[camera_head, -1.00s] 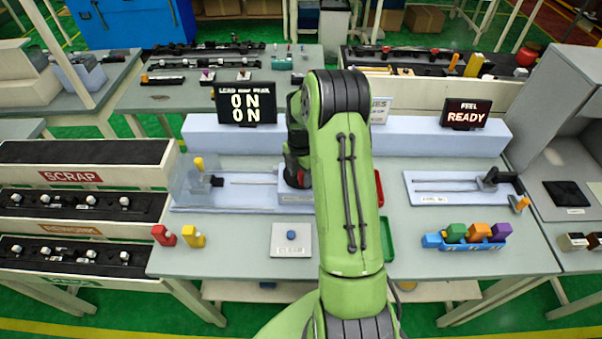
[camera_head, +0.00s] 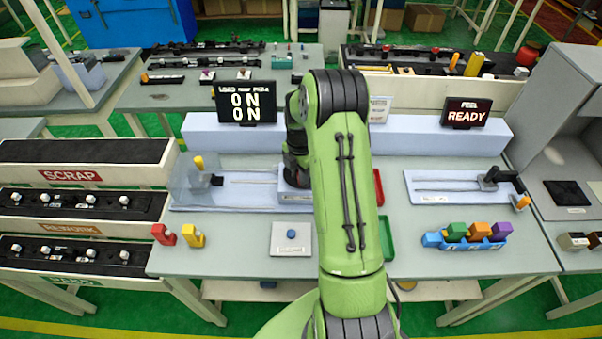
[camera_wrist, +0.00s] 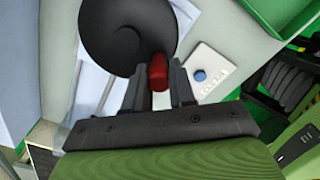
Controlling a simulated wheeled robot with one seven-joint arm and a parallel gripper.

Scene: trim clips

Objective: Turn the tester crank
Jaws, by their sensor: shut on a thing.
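In the wrist view my gripper (camera_wrist: 160,82) is shut on a red crank handle (camera_wrist: 158,72). The handle stands at the lower right edge of a round black crank disc (camera_wrist: 115,35), which belongs to the tester. The pale tester body (camera_head: 292,197) shows just left of my arm. Its display (camera_head: 246,103) reads 0 N on two lines.
A white panel with a blue button (camera_head: 291,234) lies in front of the tester, and it also shows in the wrist view (camera_wrist: 200,75). A green tray (camera_head: 386,238) lies right of my arm. Red and yellow blocks (camera_head: 178,236) stand at the left front. A second display (camera_head: 466,114) reads READY.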

